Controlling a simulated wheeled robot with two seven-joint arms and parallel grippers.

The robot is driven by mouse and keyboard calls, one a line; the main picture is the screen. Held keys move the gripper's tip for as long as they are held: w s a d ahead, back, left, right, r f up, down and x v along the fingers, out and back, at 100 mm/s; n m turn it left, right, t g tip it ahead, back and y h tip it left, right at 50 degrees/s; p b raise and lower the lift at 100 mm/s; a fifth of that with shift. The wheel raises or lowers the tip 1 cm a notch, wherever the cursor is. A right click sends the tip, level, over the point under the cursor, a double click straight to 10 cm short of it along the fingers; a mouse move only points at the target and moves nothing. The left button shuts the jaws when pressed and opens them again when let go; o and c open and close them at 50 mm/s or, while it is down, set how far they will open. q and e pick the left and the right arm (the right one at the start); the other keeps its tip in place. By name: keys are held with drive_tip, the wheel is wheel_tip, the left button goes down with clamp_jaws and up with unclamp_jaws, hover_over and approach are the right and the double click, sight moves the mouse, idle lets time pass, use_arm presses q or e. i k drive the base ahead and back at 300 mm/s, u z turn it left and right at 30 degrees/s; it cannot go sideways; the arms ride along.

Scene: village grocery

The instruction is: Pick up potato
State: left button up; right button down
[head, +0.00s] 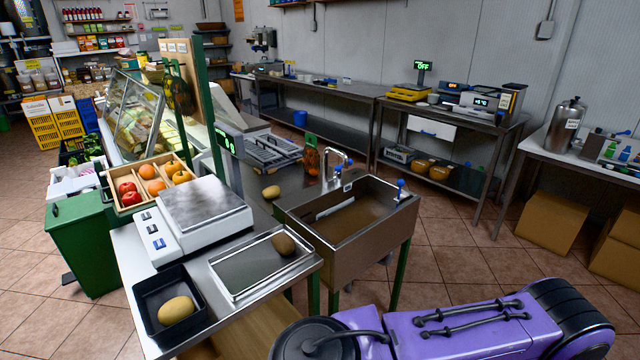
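A yellowish potato (176,310) lies in a small black tray (150,288) at the near left corner of the steel counter. A browner potato-like item (284,244) lies at the upper right of a shallow metal tray (240,282). A third yellowish potato-like item (271,192) lies on the counter farther back, left of the sink. Neither of my grippers shows in the head view. A purple and black part at the bottom right appears to be my own arm.
A white scale (160,240) with a steel plate stands behind the trays. A sink (350,222) with a faucet (335,165) is to the right. A wooden crate of fruit (125,207) stands at left, beside a green bin (80,245). Tiled floor is open beyond the sink.

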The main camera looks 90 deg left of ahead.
sight(283, 243)
drive_tip(key=u, duration=2.3)
